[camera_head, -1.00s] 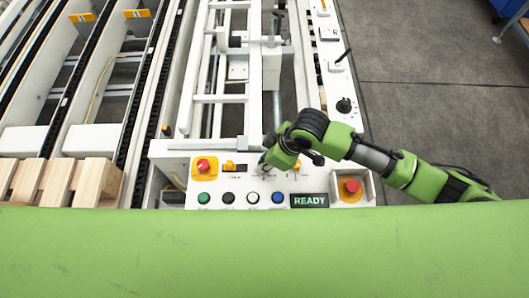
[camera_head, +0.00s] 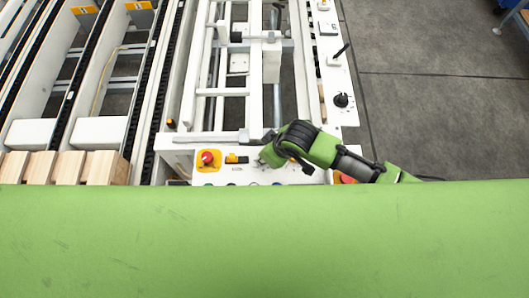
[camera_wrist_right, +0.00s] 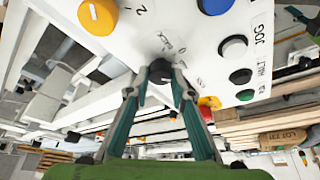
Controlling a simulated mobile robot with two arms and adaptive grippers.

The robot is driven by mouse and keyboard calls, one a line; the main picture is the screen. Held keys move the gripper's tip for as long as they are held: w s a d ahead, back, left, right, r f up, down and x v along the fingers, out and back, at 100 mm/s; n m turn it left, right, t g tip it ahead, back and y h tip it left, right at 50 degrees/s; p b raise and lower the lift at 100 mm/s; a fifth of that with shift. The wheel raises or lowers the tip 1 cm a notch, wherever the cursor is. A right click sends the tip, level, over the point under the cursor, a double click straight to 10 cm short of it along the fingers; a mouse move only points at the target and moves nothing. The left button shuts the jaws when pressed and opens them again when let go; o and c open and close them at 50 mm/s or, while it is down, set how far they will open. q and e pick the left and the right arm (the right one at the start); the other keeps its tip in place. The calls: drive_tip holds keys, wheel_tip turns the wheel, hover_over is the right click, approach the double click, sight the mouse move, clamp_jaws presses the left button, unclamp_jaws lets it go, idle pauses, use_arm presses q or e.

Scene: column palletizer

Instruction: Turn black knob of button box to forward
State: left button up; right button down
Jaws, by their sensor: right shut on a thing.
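The white button box (camera_head: 205,177) spans the lower middle of the head view. My right gripper (camera_head: 265,163) reaches down onto its panel from the right. In the right wrist view, my right gripper's two fingers (camera_wrist_right: 160,72) close on the black knob (camera_wrist_right: 160,65). Faint lettering shows on the white panel just above the knob, but I cannot read it all or tell the knob's exact setting. The arm hides the knob in the head view. My left gripper is in neither view.
Close to the grip are a red stop button (camera_head: 207,158), an orange selector (camera_head: 232,158) and, in the wrist view, blue (camera_wrist_right: 215,4), white (camera_wrist_right: 233,47), black (camera_wrist_right: 240,76) and green (camera_wrist_right: 245,95) buttons. A second red stop button (camera_head: 347,178) lies under my forearm.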

drive_tip(key=c, duration=1.8)
unclamp_jaws()
drive_tip(key=v, duration=1.2)
drive_tip(key=shift+s+f, duration=0.1)
